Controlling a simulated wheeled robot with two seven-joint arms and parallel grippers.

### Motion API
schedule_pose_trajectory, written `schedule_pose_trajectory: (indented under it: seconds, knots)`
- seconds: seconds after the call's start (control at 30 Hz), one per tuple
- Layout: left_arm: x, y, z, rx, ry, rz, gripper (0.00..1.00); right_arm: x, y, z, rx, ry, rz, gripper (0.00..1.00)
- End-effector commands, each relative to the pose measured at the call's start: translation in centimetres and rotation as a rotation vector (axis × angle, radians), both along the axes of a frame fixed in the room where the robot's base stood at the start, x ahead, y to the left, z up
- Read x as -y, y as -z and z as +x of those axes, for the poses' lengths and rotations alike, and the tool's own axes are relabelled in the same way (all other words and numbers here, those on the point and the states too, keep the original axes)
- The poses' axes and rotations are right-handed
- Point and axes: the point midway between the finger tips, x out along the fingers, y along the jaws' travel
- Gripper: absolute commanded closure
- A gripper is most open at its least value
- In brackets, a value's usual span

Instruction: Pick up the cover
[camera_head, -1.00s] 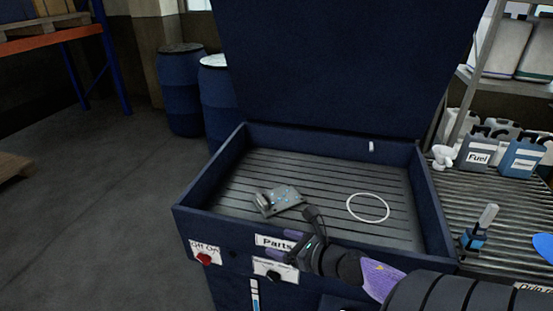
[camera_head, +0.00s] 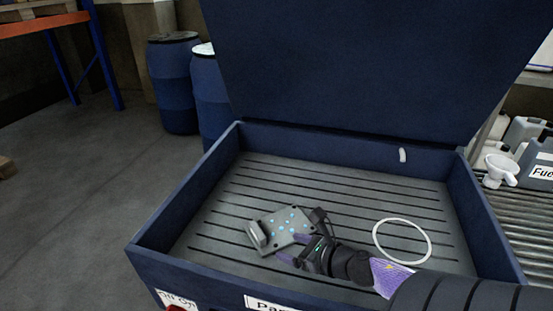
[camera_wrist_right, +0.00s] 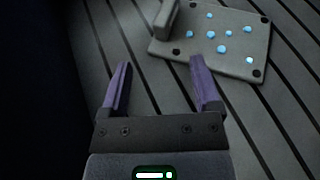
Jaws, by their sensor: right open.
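The cover (camera_head: 284,228) is a flat grey plate with light-blue spots, corner holes and a raised grey handle-like block on its left end. It lies on the slatted floor of the blue parts washer. It also shows at the top of the right wrist view (camera_wrist_right: 215,38), with its block partly cut off by the frame. My right gripper (camera_head: 282,247) is just at the cover's near side in the head view. In the wrist view its two purple fingers (camera_wrist_right: 160,82) are apart, with bare slats between them and the cover beyond the tips. My left gripper is not in view.
The blue washer basin (camera_head: 186,205) has raised walls, and its lid (camera_head: 350,65) stands open behind. A white ring (camera_head: 402,241) lies on the slats right of my gripper. Blue drums (camera_head: 173,85) stand on the floor behind left. A roller shelf with jugs (camera_head: 538,165) is at right.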

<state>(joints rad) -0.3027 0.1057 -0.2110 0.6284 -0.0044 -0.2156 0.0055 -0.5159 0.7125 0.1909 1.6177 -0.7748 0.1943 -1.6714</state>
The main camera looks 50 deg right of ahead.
Motion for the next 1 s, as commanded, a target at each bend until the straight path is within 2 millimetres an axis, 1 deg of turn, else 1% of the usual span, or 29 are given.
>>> schedule_pose_trajectory:
  seconds: [0.03, 0.1, 0.23, 0.37, 0.43, 0.53, 0.73, 0.77, 0.8, 0.87, 0.9, 0.97, 1.0]
  knots:
    - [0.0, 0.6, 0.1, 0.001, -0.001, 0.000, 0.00, 0.0, 0.6, 1.1, 0.002, -0.001, -0.003, 0.19]
    - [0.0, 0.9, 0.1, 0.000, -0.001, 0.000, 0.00, -0.1, 1.0, 2.3, 0.002, -0.001, -0.003, 0.19]
    - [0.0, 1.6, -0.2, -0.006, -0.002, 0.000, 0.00, -0.2, 1.8, 4.0, 0.002, 0.000, -0.002, 0.19]
    - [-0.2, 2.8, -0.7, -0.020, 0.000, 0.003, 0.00, -0.1, 3.2, 6.4, 0.002, 0.000, -0.004, 0.19]
    - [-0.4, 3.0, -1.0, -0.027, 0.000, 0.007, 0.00, -0.3, 3.5, 7.4, 0.001, 0.001, -0.002, 0.19]
    - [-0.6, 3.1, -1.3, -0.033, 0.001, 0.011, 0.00, -0.3, 3.7, 8.1, 0.000, 0.001, -0.003, 0.19]
    - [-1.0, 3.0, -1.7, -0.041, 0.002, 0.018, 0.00, -0.3, 3.6, 8.2, -0.001, 0.001, -0.001, 0.19]
    - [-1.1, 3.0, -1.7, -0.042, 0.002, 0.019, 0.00, -0.3, 3.6, 8.2, -0.001, 0.001, -0.001, 0.26]
    - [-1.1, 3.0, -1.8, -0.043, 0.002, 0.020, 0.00, -0.3, 3.6, 8.1, -0.001, 0.001, -0.001, 0.34]
    - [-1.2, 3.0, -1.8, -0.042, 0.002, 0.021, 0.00, -0.3, 3.6, 8.1, -0.001, 0.001, -0.001, 0.47]
    - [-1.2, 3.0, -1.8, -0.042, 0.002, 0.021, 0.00, -0.3, 3.6, 8.1, -0.001, 0.001, -0.001, 0.55]
    - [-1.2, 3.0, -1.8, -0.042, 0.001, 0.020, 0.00, -0.4, 3.6, 8.1, -0.001, 0.001, -0.001, 0.68]
    - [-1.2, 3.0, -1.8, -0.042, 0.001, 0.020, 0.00, -0.4, 3.6, 8.1, -0.001, 0.001, -0.001, 0.76]
